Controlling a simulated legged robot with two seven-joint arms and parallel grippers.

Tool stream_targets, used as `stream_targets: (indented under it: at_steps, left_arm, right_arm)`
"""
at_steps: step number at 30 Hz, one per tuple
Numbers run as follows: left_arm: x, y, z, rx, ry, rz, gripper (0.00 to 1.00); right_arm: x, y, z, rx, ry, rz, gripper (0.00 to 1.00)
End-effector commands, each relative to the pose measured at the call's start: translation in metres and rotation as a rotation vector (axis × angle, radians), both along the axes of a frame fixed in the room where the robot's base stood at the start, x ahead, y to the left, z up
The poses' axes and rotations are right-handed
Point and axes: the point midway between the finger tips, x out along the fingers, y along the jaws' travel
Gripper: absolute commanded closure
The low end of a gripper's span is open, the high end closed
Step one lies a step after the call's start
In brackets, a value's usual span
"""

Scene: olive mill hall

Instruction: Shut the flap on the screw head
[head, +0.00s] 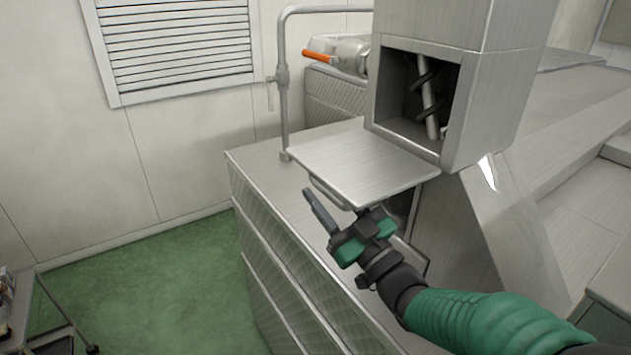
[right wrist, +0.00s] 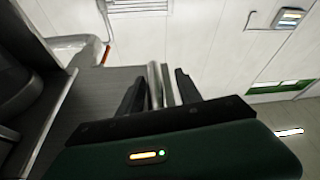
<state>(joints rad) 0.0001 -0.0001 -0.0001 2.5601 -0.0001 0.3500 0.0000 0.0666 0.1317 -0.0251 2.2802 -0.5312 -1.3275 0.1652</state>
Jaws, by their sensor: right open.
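The screw head is a grey metal box (head: 480,110) at the upper right of the head view. Its front opening shows a dark inside with a screw (head: 428,95). The flap (head: 365,163) is down, sticking out roughly level from the bottom of the opening. A bar handle (head: 328,192) sits under its front edge. My right gripper (head: 342,208) is open at the flap's front edge. In the right wrist view a round bar, apparently the handle (right wrist: 155,84), stands between its two spread fingers (right wrist: 160,90); contact cannot be told. My left gripper is out of view.
A metal cabinet (head: 290,240) lies below the flap. A grey pipe (head: 283,90) rises left of it, and an orange lever (head: 319,57) is behind. A sloping metal housing (head: 560,130) fills the right. Green floor (head: 170,290) is open at left; a small cart (head: 40,315) stands at lower left.

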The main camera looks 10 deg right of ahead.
Motion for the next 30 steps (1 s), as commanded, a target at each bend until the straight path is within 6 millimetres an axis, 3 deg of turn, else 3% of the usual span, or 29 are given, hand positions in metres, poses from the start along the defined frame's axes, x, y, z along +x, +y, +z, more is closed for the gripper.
stream_targets:
  at_steps: [5, 14, 30]
  left_arm:
    - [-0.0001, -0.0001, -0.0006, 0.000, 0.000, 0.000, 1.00]
    - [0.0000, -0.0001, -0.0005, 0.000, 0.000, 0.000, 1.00]
    - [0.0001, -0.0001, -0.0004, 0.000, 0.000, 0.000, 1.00]
  right_arm:
    - [-0.0015, -0.0014, 0.0000, 0.001, -0.001, -0.001, 0.61]
    - [0.0014, 0.0019, 0.0000, -0.001, 0.000, -0.004, 1.00]
    - [0.0020, 0.0024, 0.0002, -0.001, -0.001, -0.002, 1.00]
